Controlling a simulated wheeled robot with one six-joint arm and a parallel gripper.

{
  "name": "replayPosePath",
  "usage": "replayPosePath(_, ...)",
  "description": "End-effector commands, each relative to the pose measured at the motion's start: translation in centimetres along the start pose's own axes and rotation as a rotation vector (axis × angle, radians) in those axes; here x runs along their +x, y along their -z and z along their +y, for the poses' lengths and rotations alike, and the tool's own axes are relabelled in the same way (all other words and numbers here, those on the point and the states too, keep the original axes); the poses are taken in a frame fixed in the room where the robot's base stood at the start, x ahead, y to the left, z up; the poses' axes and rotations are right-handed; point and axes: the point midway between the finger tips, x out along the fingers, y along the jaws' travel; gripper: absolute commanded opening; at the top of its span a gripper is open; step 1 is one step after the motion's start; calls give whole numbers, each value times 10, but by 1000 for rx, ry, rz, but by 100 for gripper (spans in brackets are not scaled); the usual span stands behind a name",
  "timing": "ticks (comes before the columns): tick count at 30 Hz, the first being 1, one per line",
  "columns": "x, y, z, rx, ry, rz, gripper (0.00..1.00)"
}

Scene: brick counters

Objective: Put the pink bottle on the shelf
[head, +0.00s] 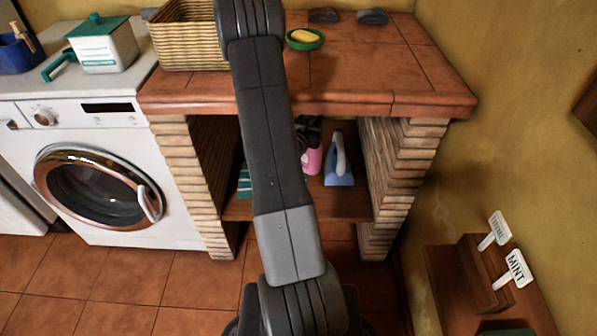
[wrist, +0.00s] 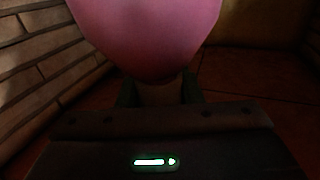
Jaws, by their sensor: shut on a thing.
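The pink bottle (head: 314,160) is in the alcove under the brick counter in the head view, partly hidden behind my arm. It fills the top middle of the wrist view (wrist: 147,35). My gripper (wrist: 158,88) is shut on its lower, narrower part as seen there. In the head view the dark gripper (head: 308,130) is mostly hidden by the arm and shows just above the bottle. The wooden shelf (head: 345,204) spans the alcove between two brick pillars. I cannot tell whether the bottle's base touches the shelf.
A light blue and grey item (head: 340,165) stands right of the bottle, and a teal striped item (head: 243,180) is at the left. The brick pillars (head: 402,165) and the tiled counter edge (head: 410,103) bound the alcove. The shelf's front right is bare.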

Motion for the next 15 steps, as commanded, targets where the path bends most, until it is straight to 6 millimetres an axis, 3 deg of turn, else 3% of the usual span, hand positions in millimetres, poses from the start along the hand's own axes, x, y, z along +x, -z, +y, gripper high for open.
replayPosePath(3, 4, -20, -2, 5, -47, 6, 0)
replayPosePath(15, 8, -52, -10, 3, -166, 6, 0)
